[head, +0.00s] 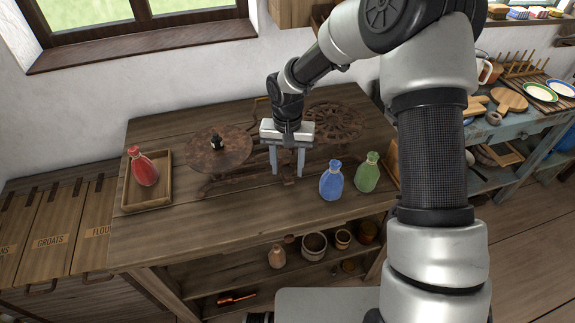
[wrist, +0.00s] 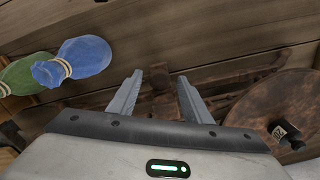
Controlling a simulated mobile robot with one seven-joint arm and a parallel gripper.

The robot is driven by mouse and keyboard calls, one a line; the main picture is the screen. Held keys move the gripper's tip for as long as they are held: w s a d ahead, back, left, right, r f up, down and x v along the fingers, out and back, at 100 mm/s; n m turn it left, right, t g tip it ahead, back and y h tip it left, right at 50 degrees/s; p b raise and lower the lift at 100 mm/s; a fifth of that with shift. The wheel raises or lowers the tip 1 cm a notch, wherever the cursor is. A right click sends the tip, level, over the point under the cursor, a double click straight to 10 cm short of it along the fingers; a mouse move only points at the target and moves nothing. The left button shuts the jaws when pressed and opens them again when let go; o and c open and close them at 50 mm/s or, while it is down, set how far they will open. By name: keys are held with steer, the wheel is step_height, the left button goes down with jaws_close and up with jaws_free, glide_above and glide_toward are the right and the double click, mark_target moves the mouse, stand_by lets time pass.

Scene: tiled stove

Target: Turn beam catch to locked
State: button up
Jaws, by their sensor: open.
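A rusty balance scale stands on the wooden table, with its left pan (head: 200,158) and its right, spoked pan (head: 345,125) on either side. My gripper (head: 287,174) is open and points down at the middle front of the scale. In the wrist view my gripper (wrist: 160,82) has a small rusty block (wrist: 160,74) showing between its fingers; it may be the beam catch. I cannot tell whether the fingers touch it, nor its setting. The gripper hides much of the beam in the head view.
A small dark object (head: 216,143) sits on the left pan.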

steer(key=c, duration=1.1)
steer(key=shift+o, duration=0.2)
steer(key=shift+n, duration=0.3)
steer(key=n, duration=0.4)
steer(key=shift+r+n+p, duration=0.1)
steer(key=shift+n+p, duration=0.3)
steer(key=n, duration=0.4)
steer(key=shift+n+p, duration=0.4)
steer(key=shift+w, duration=0.1)
steer(key=o, duration=1.1)
steer(key=shift+c, duration=0.2)
